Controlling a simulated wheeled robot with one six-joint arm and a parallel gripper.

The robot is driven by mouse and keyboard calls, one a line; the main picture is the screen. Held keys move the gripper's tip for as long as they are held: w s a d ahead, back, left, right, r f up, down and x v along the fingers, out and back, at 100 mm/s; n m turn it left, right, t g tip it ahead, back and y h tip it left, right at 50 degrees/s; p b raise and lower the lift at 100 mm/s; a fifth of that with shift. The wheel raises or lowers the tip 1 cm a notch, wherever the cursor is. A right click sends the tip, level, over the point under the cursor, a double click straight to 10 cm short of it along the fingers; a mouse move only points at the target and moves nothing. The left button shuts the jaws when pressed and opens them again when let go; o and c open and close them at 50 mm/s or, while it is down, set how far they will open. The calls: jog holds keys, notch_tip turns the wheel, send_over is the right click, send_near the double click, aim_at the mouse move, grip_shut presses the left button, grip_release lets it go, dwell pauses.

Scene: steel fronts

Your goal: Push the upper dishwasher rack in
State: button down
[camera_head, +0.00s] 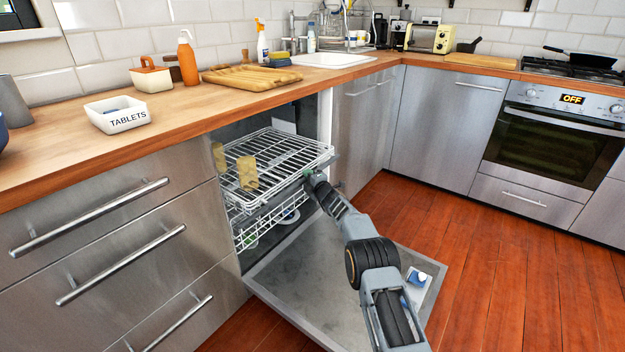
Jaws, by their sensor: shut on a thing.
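The upper dishwasher rack (284,150) is a white wire basket that sticks part of the way out of the dishwasher under the worktop. Two yellowish items (247,173) stand at its left side. My gripper (308,176) is at the rack's front edge, near its right corner, and is shut on the rack's front. The fingertips are small and partly hidden by my wrist. The lower rack (247,234) shows beneath, with a few dishes in it. The dishwasher door (310,268) is folded down flat and open, below my arm.
Steel drawers with bar handles (120,265) stand left of the dishwasher. A steel cabinet front (362,125) is close on the right. A detergent compartment (417,279) is on the door. Wooden floor (490,260) is free on the right.

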jog(key=c, duration=1)
grip_release()
jog(key=shift+o, duration=0.2)
jog(key=shift+s+d, duration=0.15)
jog(key=p+v, duration=0.4)
jog(key=v, duration=0.9)
jog(key=shift+s, duration=0.2)
jog(key=shift+d, duration=0.15)
